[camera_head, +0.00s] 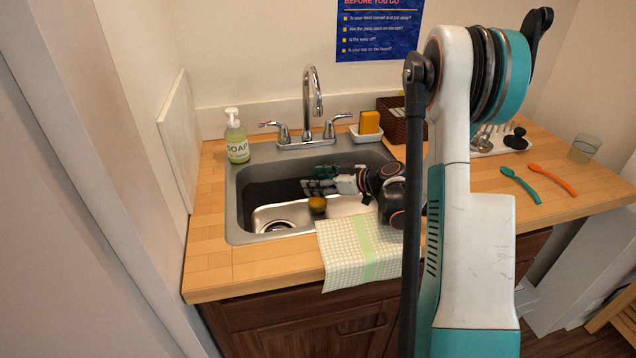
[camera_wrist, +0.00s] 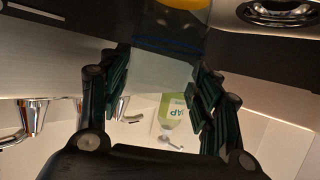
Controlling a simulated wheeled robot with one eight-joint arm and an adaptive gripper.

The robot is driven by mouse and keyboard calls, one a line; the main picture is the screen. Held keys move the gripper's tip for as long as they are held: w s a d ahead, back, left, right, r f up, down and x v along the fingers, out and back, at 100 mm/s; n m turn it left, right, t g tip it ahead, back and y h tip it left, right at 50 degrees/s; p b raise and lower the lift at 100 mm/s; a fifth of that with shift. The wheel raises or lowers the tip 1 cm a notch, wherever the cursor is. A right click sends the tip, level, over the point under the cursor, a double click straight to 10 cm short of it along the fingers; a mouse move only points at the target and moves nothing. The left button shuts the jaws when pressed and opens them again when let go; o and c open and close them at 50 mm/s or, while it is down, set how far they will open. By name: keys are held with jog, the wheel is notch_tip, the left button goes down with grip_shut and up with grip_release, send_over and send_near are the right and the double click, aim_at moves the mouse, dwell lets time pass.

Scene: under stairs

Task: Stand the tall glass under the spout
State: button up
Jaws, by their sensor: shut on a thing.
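The chrome faucet's spout (camera_head: 313,88) arches over the back of the sink (camera_head: 234,200). My gripper (camera_head: 312,180) is low inside the basin, in front of and below the spout. In the wrist view my gripper (camera_wrist: 155,80) has its fingers on both sides of a clear, faintly tinted thing, which looks like the tall glass (camera_wrist: 168,38). The glass is almost invisible in the head view, so its tilt and its contact with the basin floor cannot be told.
A soap bottle (camera_head: 236,138) and sponge dish (camera_head: 367,135) flank the faucet. A checked towel (camera_head: 345,258) hangs over the front edge. A shorter tumbler (camera_head: 584,148) stands far right.

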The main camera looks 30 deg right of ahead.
jog(key=o, duration=1.5)
jog(key=shift+f, duration=0.15)
jog(key=shift+p+v, duration=1.35)
jog(key=shift+v, duration=2.45)
